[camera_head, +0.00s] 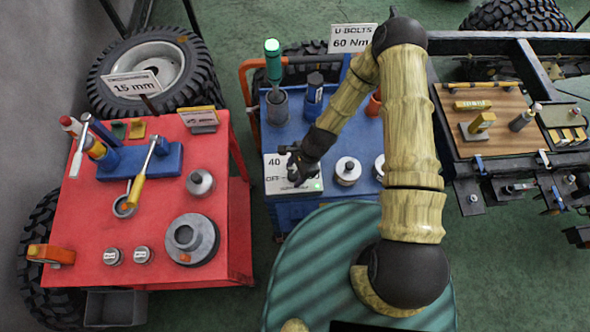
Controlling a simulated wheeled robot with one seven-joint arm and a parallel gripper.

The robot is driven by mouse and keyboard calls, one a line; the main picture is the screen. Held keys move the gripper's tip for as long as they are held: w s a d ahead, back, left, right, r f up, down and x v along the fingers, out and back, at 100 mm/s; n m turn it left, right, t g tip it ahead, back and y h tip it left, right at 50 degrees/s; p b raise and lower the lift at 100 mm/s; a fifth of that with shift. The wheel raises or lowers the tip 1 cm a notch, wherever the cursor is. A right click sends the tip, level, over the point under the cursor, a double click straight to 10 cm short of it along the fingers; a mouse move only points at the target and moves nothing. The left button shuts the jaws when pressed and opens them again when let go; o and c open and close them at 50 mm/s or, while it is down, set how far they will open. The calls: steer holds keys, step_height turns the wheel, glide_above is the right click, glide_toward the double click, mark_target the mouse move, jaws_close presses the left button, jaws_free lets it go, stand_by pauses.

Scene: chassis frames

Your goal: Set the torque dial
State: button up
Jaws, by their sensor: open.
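A white box (283,188) with the printed number 40 and a small green light sits at the front left of the blue cart (328,206). It looks like the torque setter. My gripper (292,166) reaches down over this box with its jaws open. A dark knob-like part shows at the fingertips, but the gripper hides most of it, so I cannot tell whether the fingers touch it or where a dial points. A sign (352,38) at the back of the blue cart reads "U-BOLTS 60 Nm".
A silver round weight-like part (348,171) stands right of the box. A green-handled tool (273,62) stands upright in a grey cup behind. A red cart (90,235) with several tools is at left. A chassis with a wooden board (497,142) is at right.

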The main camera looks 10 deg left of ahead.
steer(key=shift+f, duration=0.1)
steer(key=c, duration=1)
